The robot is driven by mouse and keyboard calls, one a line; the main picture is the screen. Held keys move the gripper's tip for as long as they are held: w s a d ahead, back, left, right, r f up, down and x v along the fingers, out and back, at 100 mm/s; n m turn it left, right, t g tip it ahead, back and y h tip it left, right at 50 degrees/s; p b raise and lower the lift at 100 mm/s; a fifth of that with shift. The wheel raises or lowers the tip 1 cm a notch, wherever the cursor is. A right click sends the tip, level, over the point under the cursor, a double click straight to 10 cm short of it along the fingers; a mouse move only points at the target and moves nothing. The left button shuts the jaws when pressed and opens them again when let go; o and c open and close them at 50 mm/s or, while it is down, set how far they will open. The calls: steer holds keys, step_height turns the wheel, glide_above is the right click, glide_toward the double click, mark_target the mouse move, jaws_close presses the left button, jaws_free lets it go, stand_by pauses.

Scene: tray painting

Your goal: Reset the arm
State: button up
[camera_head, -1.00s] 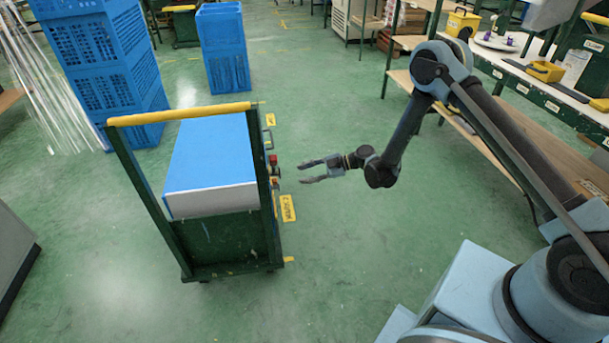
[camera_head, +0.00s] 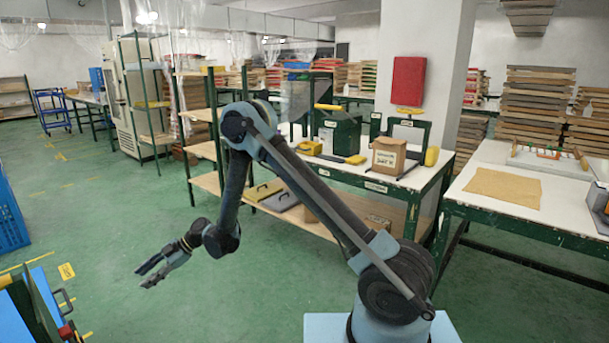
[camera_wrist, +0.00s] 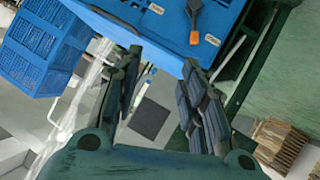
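My arm reaches out to the left in the head view, bent at the elbow. My gripper (camera_head: 143,277) is at its end, in the air over the green floor, with its two fingers apart and nothing between them. In the wrist view my gripper (camera_wrist: 160,85) also shows its two dark padded fingers spread, with a gap between them. No held thing shows in either view.
A cart with a blue top (camera_head: 35,285) is cut off at the lower left, near my gripper. A green-legged workbench (camera_head: 375,178) with boxes stands behind my arm. Another table (camera_head: 470,205) is at right. Blue crates (camera_wrist: 40,50) show in the wrist view. Open floor lies at left.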

steer(key=w+d+r+m+t+h, duration=0.1)
steer(key=w+d+r+m+t, duration=0.15)
steer(key=w+d+r, duration=0.45)
steer(key=w+d+r+m+t, duration=0.1)
steer(key=w+d+r+m, duration=0.35)
steer(key=d+r, duration=0.4)
steer(key=w+d+r+m+t+h, duration=0.1)
steer(key=d+r+m, duration=0.25)
steer(key=d, duration=0.75)
steer(key=w+d+r+m+t+h, duration=0.15)
steer(key=d+r, duration=0.25)
steer(key=d, duration=0.6)
steer(key=s+d+r+m+t+h, duration=0.15)
steer(key=s+d+m, duration=0.25)
steer(key=d, duration=0.7)
steer(key=s+d+r+m+t+h, duration=0.15)
steer(key=s+d+m, duration=0.3)
steer(key=d, duration=0.65)
steer(key=s+d+f+m+h, duration=0.2)
steer(key=s+d+f+m, duration=0.1)
steer(key=s+d, duration=0.4)
steer(key=s+d+f+m+h, duration=0.2)
steer(key=s+d+f+m, duration=0.2)
steer(key=s+d, duration=0.3)
steer(key=shift+s+d+m, duration=0.3)
steer(key=shift+d+m, duration=0.15)
steer(key=shift+d, duration=0.45)
